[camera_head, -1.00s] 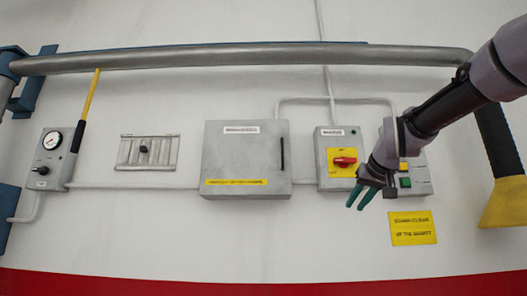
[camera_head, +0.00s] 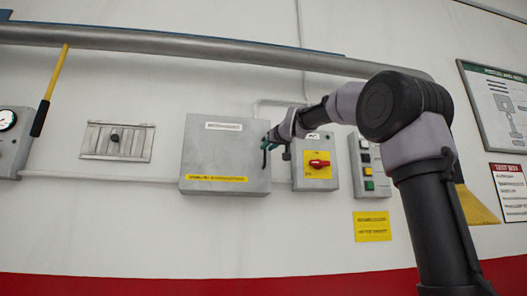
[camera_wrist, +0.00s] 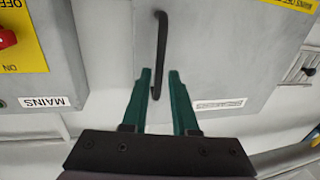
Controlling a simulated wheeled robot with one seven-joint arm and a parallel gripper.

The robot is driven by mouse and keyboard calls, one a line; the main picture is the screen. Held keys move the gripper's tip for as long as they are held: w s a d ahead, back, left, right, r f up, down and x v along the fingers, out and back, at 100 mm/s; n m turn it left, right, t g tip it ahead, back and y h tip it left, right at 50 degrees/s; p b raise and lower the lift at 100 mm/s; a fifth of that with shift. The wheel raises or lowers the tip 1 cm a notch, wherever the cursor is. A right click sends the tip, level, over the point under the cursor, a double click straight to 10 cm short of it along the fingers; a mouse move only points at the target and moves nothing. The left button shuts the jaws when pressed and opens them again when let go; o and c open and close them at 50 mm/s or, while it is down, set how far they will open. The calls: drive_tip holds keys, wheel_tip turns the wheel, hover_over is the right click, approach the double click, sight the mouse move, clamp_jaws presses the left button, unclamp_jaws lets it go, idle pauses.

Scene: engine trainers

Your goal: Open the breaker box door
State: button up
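The grey breaker box (camera_head: 222,158) hangs on the wall in the head view, its door shut. A thin black bar handle (camera_wrist: 160,40) stands on the right side of the door; in the head view it is largely hidden behind my gripper (camera_head: 267,144). In the wrist view, which looks upside down, my gripper (camera_wrist: 159,73) has its two green fingers apart, one on each side of the handle's end. Gaps show beside the bar, so the fingers are not closed on it. I cannot tell how deep the bar sits between them.
The mains switch box (camera_head: 315,172) with a red knob is just right of the breaker box. A button box (camera_head: 369,166) stands further right. A thick pipe (camera_head: 170,45) runs above. The wall left of the box is clear up to a slatted panel (camera_head: 118,142).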

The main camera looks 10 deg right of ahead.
sight(265, 150)
drive_tip(key=shift+w+a, duration=0.2)
drive_tip(key=shift+w, duration=0.85)
drive_tip(key=shift+w+a, duration=0.15)
drive_tip(key=shift+w, duration=0.85)
clamp_jaws()
